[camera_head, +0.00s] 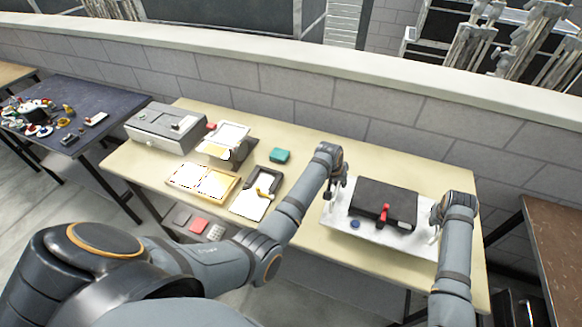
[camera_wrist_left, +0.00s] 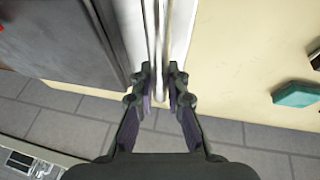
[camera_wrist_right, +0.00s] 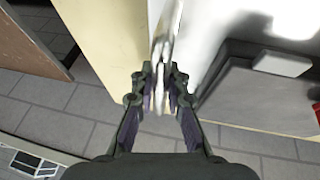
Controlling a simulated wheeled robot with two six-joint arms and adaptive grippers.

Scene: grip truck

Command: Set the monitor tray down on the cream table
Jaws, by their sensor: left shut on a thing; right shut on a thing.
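My left gripper (camera_head: 335,190) is shut on the tray's left handle, which lies between the fingers in the left wrist view (camera_wrist_left: 160,88). My right gripper (camera_head: 437,218) is shut on the right handle, seen in the right wrist view (camera_wrist_right: 160,88). The arms hide parts of the tray's ends.
The table's left part holds a grey machine (camera_head: 165,128), a white-topped stand (camera_head: 228,138), a wooden tray (camera_head: 203,182), a dark-framed tray (camera_head: 255,195) and a green block (camera_head: 280,155). A low wall (camera_head: 330,95) runs behind. A brown table (camera_head: 555,235) stands at right.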

